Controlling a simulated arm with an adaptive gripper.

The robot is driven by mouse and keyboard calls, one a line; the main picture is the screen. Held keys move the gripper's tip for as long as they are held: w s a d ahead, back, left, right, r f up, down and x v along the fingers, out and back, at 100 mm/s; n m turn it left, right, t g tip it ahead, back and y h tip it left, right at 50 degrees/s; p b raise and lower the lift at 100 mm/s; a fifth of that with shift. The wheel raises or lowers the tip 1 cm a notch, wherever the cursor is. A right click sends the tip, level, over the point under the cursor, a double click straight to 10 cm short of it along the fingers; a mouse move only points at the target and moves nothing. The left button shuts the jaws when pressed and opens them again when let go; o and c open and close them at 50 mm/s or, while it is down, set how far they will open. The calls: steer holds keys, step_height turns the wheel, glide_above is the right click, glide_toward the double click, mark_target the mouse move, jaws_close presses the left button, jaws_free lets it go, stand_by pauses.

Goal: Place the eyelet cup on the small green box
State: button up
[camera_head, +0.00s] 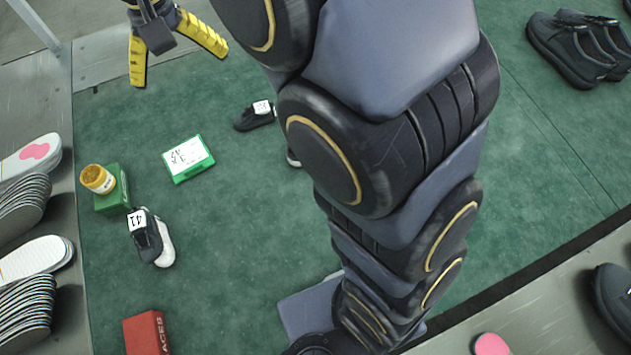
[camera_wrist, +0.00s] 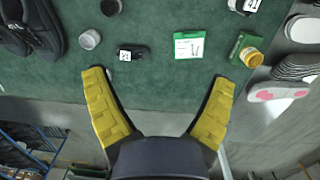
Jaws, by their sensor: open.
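A small grey round cup (camera_wrist: 90,39), which looks like the eyelet cup, stands on the green mat in the wrist view. In the head view my arm mostly hides it. A flat green box (camera_head: 188,158) with a white label lies on the mat; it also shows in the wrist view (camera_wrist: 189,45). A second green box (camera_head: 111,201) stands farther left with a yellow jar (camera_head: 98,179) on it. I cannot tell which is the small green box. My gripper (camera_head: 181,68) has its yellow fingers spread and empty, near the mat's far edge, apart from cup and boxes.
A small dark shoe (camera_head: 254,116) with a number card lies near the cup. Another carded shoe (camera_head: 147,236) lies by the jar's box. A red box (camera_head: 146,333) is at the near edge. Stacked soles (camera_head: 24,203) line the left. The middle of the mat is mostly clear.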

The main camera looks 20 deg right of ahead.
steer(key=s+d+f, duration=0.1)
steer(key=s+d, duration=0.5)
steer(key=s, duration=0.5)
steer(key=s+d+f, duration=0.1)
steer(key=s+d, duration=0.5)
steer(key=s, duration=0.6)
steer(key=shift+s+d+g, duration=0.25)
steer(key=shift+s+g, duration=0.05)
